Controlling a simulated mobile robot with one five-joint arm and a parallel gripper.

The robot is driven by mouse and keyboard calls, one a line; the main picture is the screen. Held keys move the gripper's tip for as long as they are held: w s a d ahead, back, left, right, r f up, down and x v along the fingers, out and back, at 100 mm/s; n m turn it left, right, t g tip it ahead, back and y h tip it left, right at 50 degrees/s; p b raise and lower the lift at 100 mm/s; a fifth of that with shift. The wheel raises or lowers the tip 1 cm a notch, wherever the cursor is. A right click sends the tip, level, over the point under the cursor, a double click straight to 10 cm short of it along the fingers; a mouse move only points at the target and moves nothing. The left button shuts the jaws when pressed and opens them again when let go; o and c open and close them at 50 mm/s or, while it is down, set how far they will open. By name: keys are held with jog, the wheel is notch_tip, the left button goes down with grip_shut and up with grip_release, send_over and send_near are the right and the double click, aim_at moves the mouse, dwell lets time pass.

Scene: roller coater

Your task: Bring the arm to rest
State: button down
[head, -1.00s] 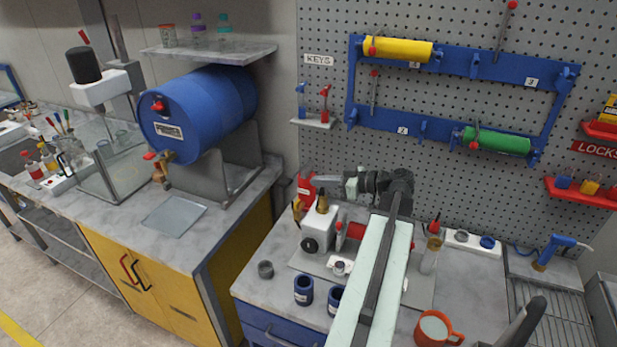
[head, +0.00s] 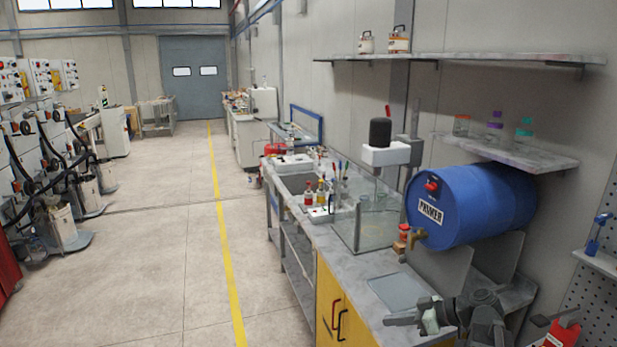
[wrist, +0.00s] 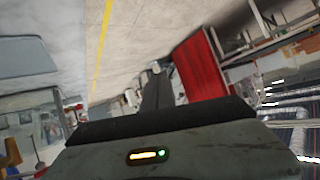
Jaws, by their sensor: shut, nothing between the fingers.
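My gripper (head: 392,321) is at the bottom right of the head view, pointing left. It appears in front of the bench with the yellow cabinet (head: 334,302), near the worktop's front edge. Its dark fingers are together and hold nothing. In the wrist view the closed fingers (wrist: 156,88) stick out past the wrist housing, with the floor and a red panel beyond them. My arm comes in from the lower right and is bent at the wrist. Whether the gripper touches the bench cannot be told.
A blue primer drum (head: 475,203) lies on a stand on the bench, with a flat plate (head: 396,293) below its tap. A glass tank (head: 365,222) stands behind. Shelves (head: 510,155) overhang at right. The floor (head: 175,260) to the left is open.

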jog(key=s+a+f+m+g+h, duration=0.1)
jog(key=s+a+f+g+h, duration=0.3)
jog(key=a, duration=0.5)
jog(key=s+a+f+m+g+h, duration=0.1)
jog(key=s+a+f+g+h, duration=0.1)
jog(key=a+f, duration=0.55)
jog(key=s+d+f+m+h, duration=0.1)
jog(key=d+m+h, duration=0.3)
jog(key=d+m, duration=0.3)
jog(key=shift+d+m+b, duration=0.35)
jog(key=shift+m+b, duration=0.05)
jog(key=shift+m, duration=0.3)
